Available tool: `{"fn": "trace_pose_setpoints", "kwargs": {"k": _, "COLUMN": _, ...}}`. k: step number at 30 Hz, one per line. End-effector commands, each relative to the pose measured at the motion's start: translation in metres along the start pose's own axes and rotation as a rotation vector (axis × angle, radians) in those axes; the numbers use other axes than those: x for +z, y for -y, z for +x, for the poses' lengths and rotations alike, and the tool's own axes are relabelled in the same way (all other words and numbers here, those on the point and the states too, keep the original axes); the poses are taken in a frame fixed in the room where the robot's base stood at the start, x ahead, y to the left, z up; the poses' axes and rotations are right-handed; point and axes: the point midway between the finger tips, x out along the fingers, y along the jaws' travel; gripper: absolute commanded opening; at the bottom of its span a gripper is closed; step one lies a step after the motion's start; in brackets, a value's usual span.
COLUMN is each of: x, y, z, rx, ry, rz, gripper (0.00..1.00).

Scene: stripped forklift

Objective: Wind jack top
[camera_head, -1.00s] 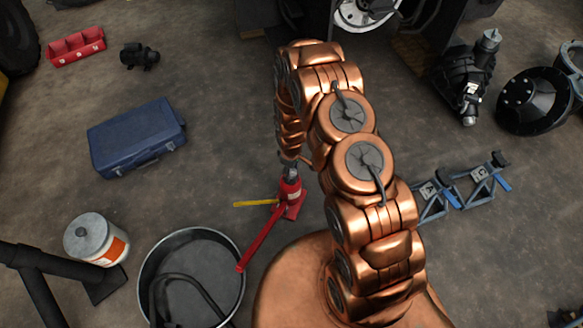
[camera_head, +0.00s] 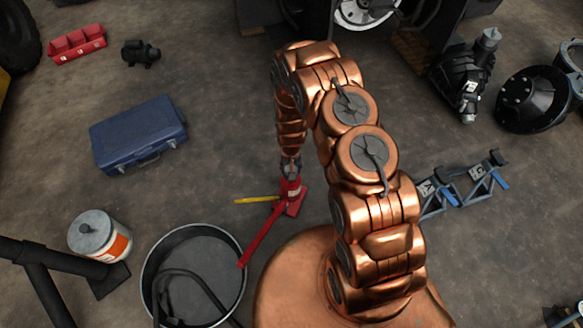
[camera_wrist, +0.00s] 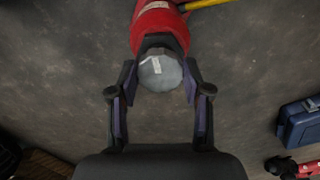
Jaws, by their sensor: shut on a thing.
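The red bottle jack (camera_head: 291,195) stands on the floor in front of my base, with a long red handle (camera_head: 258,240) slanting down to the left and a yellow bar (camera_head: 257,199) sticking out left. In the wrist view the jack's red body (camera_wrist: 162,25) is at the top, with its grey faceted top (camera_wrist: 160,72) facing the camera. My gripper (camera_wrist: 161,84) is shut on this grey top, one finger on each side. In the head view my gripper (camera_head: 290,168) is directly above the jack, its fingertips partly hidden.
A round metal pan (camera_head: 240,262) with a dark hose lies left of the jack. A blue toolbox (camera_head: 138,133), a white canister (camera_head: 98,236) and blue jack stands (camera_head: 462,188) are further off. Floor between the toolbox and jack is clear.

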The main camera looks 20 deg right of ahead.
Motion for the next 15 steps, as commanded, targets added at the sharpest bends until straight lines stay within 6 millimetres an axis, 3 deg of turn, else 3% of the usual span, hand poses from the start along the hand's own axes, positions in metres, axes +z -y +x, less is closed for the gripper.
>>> {"fn": "trace_pose_setpoints", "kwargs": {"k": 15, "x": -0.0012, "y": 0.0007, "z": -0.0002, "rx": -0.001, "ry": -0.002, "rz": 0.457, "gripper": 0.14}}
